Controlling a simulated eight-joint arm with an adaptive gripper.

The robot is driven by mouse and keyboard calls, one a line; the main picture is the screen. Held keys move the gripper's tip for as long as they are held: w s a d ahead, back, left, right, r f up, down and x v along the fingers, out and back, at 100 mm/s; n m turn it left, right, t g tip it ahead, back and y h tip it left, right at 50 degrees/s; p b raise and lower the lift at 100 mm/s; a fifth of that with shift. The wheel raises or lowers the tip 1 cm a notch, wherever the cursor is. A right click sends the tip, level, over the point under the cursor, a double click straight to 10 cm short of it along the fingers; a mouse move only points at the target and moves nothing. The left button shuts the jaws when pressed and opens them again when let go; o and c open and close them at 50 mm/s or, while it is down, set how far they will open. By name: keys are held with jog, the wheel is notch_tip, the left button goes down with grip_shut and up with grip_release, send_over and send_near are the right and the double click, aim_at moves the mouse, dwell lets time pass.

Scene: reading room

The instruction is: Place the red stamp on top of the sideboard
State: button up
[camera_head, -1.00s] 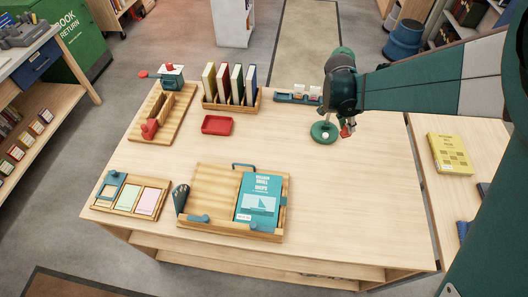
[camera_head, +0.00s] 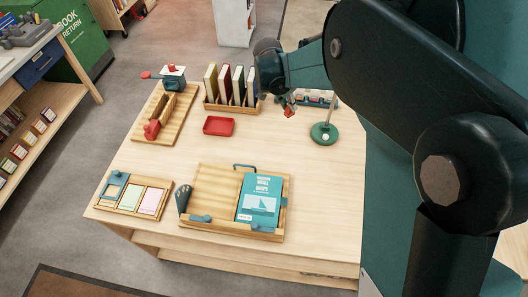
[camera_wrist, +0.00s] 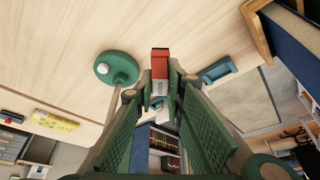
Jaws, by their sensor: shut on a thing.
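My gripper (camera_head: 289,104) is shut on the red stamp (camera_head: 290,112), which hangs small and partly hidden below the fingers in the head view. In the wrist view the stamp (camera_wrist: 160,64) is a red block with a pale lettered part, between the fingertips (camera_wrist: 163,90). It is above the table (camera_head: 270,153), right of the book rack. I cannot tell for sure which furniture is the sideboard. A wooden unit with a blue drawer (camera_head: 38,66) stands at the left. A wooden top with a yellow book (camera_wrist: 56,121) shows in the wrist view; my arm hides that side in the head view.
A green round-based stand (camera_head: 323,134) is right of my gripper, and upright books stand in a rack (camera_head: 224,107) to its left. A red tray (camera_head: 219,126), a wooden tray with a teal book (camera_head: 260,198) and a card tray (camera_head: 133,193) occupy the table. Its middle is clear.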

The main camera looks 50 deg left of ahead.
aim_at(289, 115)
jog(key=shift+f+b, duration=0.35)
jog(key=shift+f, duration=2.8)
jog(key=shift+f, duration=1.85)
jog(key=shift+f+b, duration=0.2)
jog(key=shift+b, duration=0.2)
jog(key=o, duration=0.9)
jog(key=shift+r, duration=0.2)
jog(key=p+v, duration=0.1)
jog(key=v, duration=1.1)
